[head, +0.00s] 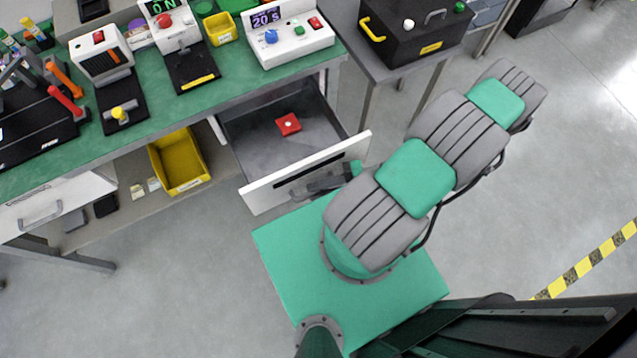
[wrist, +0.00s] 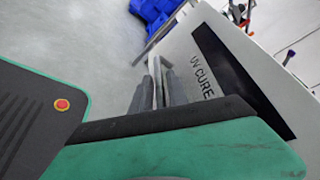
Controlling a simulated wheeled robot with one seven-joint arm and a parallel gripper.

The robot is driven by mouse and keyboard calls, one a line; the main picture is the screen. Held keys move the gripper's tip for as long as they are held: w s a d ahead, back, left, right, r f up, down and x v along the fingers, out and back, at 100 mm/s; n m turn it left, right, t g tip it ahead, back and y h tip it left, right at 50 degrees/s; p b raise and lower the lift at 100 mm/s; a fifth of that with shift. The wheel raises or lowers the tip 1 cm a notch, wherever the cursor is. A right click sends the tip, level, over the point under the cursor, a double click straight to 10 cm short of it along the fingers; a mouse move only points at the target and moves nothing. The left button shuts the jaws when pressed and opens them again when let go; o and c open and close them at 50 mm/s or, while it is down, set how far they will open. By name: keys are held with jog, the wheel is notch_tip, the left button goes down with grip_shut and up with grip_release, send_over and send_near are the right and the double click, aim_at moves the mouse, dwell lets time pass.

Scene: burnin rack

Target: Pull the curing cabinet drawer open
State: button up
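The curing cabinet drawer (head: 270,120) stands pulled well out from under the green bench in the head view, its grey interior showing. Its white front (head: 258,197) faces me. In the wrist view, the front (wrist: 205,50) carries the words "UV CURE" beside a dark panel. My gripper (head: 298,188) is at the outer face of the front. In the wrist view, the two grey fingers of my gripper (wrist: 157,85) lie on either side of the pale handle bar (wrist: 157,73), closed on it. My gripper mostly hides the handle in the head view.
A red block (head: 288,124) lies inside the drawer. A yellow bin (head: 179,162) stands on the lower shelf to its left. Another white drawer (head: 58,205) at far left is shut. Instruments crowd the bench top (head: 225,65). The floor in front is clear.

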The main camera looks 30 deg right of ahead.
jog(key=b+v, duration=0.1)
jog(key=v, duration=0.6)
jog(key=shift+s+d, duration=0.2)
jog(key=shift+d, duration=0.15)
